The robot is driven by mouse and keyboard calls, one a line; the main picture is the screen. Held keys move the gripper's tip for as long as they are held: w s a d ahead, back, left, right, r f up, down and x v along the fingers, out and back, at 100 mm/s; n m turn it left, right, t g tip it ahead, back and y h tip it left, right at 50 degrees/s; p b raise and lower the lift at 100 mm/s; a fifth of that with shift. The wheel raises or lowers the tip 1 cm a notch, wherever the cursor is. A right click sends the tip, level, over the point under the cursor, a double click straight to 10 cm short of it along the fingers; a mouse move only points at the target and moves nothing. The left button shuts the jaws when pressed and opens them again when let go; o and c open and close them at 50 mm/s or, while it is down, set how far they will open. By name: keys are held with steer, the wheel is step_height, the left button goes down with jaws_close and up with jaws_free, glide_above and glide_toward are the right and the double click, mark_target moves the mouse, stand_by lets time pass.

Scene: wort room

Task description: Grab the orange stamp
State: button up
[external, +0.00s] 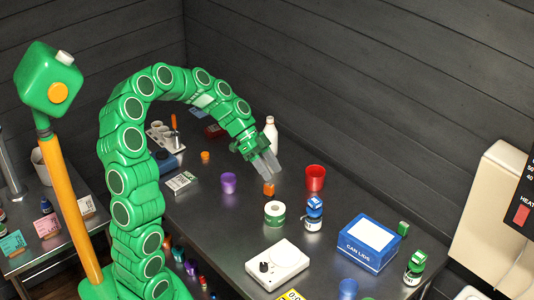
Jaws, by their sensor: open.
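My gripper (267,168) points down over the middle of the table, its two grey fingers apart with nothing seen between them. A small orange object (268,188), likely the orange stamp, stands on the table just below the fingertips in the picture. It is too small to make out its shape well. A small gap seems to lie between the fingers and it. Another small orange piece (205,155) lies farther left, and I cannot tell what it is.
A red cup (315,177) stands right of the orange object, a purple cup (228,183) left, and a green-and-white roll (274,212) in front. A blue-capped bottle (314,211), a white scale-like device (277,265) and a blue box (368,243) stand nearer. A white bottle (271,134) is behind.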

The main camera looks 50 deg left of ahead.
steer(key=m+t+h, duration=0.1)
steer(key=h, duration=0.1)
glide_above(266, 184)
steer(key=s, duration=0.2)
step_height(266, 184, down, 5)
steer(key=shift+t+h, duration=0.7)
steer(key=shift+t, duration=0.2)
steer(key=a+f, duration=0.5)
steer(key=f, duration=0.1)
steer(key=shift+w+a+f, duration=0.2)
steer(key=shift+a+f, duration=0.05)
steer(key=shift+a, duration=0.15)
steer(key=shift+x, duration=3.8)
steer(key=shift+f, duration=0.1)
steer(key=shift+c, duration=0.4)
jaws_close()
